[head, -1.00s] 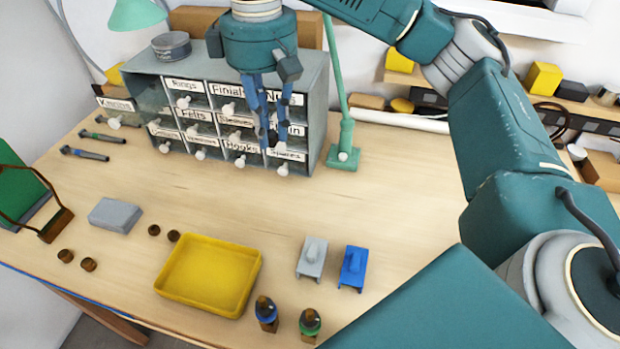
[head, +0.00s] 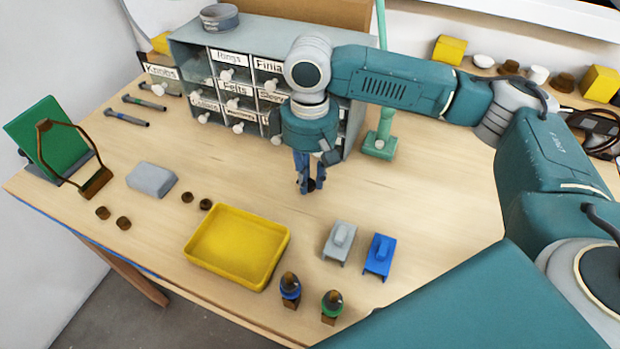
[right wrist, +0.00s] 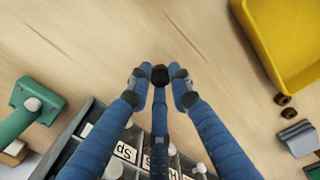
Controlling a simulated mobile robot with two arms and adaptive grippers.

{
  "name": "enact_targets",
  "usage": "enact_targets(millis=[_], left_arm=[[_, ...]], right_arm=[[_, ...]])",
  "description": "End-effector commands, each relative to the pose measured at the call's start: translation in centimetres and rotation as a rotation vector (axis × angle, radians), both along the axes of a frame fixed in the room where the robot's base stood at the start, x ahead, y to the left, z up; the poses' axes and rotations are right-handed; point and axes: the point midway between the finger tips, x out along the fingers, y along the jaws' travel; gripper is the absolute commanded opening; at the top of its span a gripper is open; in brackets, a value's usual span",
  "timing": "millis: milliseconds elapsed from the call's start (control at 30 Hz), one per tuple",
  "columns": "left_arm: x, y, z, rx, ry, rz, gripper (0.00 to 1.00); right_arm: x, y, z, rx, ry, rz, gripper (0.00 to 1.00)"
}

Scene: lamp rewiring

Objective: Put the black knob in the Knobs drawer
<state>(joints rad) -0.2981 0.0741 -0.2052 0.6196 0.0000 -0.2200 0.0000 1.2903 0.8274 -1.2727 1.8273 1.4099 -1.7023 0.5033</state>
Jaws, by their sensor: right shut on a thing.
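My right gripper (head: 309,183) points down over the wood table in front of the drawer cabinet (head: 190,52). Its fingers are closed around the small dark black knob (head: 312,185). In the right wrist view the black knob (right wrist: 160,75) sits between the fingertips (right wrist: 159,88). I cannot tell whether the knob touches the table. The Knobs drawer (head: 162,73) is at the cabinet's upper left and stands pulled out, with a white pull on its front. Its inside is mostly hidden. My left gripper is not in view.
The yellow tray (head: 237,282) lies near the front edge. Grey (head: 339,242) and blue (head: 379,255) blocks are right of it. A green lamp base (head: 379,146) stands right of the cabinet. The table's middle is clear.

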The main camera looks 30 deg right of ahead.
Motion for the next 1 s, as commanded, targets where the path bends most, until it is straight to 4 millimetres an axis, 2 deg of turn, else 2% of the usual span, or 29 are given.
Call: enact_targets(millis=[100,467,500,567,867,1000], left_arm=[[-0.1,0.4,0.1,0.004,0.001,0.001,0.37],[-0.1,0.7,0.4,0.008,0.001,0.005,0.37],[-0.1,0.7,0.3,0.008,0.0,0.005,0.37],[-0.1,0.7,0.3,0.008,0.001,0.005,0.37],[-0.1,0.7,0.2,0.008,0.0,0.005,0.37],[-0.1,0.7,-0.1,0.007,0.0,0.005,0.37]], right_arm=[[0.0,0.0,-1.0,0.0,0.001,0.0,0.06],[0.0,0.0,-1.2,0.0,0.001,0.0,0.06],[0.0,0.0,-1.3,0.0,-0.001,0.0,0.25],[0.0,0.0,-1.3,0.0,-0.001,0.0,0.37],[0.0,0.0,-1.2,0.0,-0.001,0.0,0.38],[0.1,0.0,-0.2,0.001,-0.003,0.0,0.38]])
